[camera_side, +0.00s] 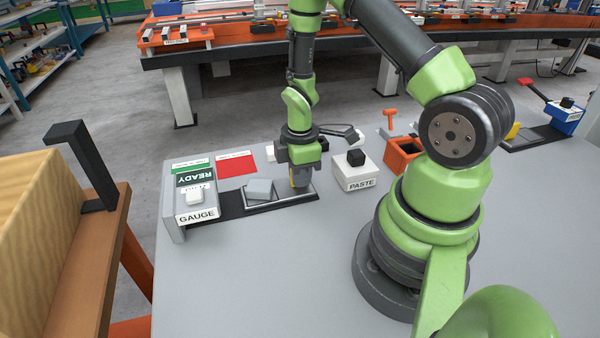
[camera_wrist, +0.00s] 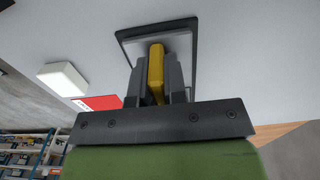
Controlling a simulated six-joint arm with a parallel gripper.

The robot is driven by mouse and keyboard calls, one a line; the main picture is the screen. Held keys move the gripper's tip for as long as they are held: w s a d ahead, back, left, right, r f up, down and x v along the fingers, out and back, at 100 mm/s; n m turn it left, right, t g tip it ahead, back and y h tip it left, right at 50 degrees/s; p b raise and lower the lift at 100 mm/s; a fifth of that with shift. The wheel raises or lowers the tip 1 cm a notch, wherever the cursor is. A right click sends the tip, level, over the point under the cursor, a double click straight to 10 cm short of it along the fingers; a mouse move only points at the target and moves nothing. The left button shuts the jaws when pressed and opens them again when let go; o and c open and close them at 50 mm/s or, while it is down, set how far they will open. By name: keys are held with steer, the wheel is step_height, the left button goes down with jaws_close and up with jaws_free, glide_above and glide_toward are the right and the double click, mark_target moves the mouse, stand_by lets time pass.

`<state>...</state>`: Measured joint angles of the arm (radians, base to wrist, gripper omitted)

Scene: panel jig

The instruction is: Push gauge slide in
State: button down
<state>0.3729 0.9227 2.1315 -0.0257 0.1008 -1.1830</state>
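The gauge (camera_side: 196,204) is a white box with a "READY" display, at the left of the table. The gauge slide (camera_side: 284,201) is a light plate on a dark base, extending right from the gauge. My gripper (camera_side: 300,180) points down over that end. In the wrist view the yellow handle (camera_wrist: 156,73) is between my two grey fingers (camera_wrist: 156,88), which appear to touch both its sides. The fingertips are partly hidden in the side view.
A white PASTE box (camera_side: 356,176) with a black top stands right of my gripper. An orange bin (camera_side: 403,155) is further right. Flat green and red (camera_side: 236,165) patches lie behind the slide. The table front (camera_side: 260,280) is clear.

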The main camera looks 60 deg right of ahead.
steer(key=w+a, duration=0.8)
steer(key=shift+w, duration=0.1)
steer(key=shift+a, duration=0.1)
steer(key=c, duration=1.2)
jaws_free()
steer(key=shift+o, duration=0.2)
steer(key=shift+r, duration=0.1)
step_height(320, 180, up, 10)
step_height(320, 180, up, 13)
steer(key=m+t, duration=0.3)
steer(key=m, duration=0.3)
glide_above(246, 196)
steer(key=s+a, duration=0.1)
steer(key=s, duration=0.4)
steer(key=s+a+r+m+t+y, duration=0.2)
steer(key=s+r+m+t, duration=0.2)
steer(key=s+m, duration=0.3)
steer(key=s+r, duration=0.1)
steer(key=s, duration=0.4)
steer(key=shift+s+a+r, duration=0.2)
steer(key=shift+s+r, duration=0.05)
steer(key=shift+r, duration=0.15)
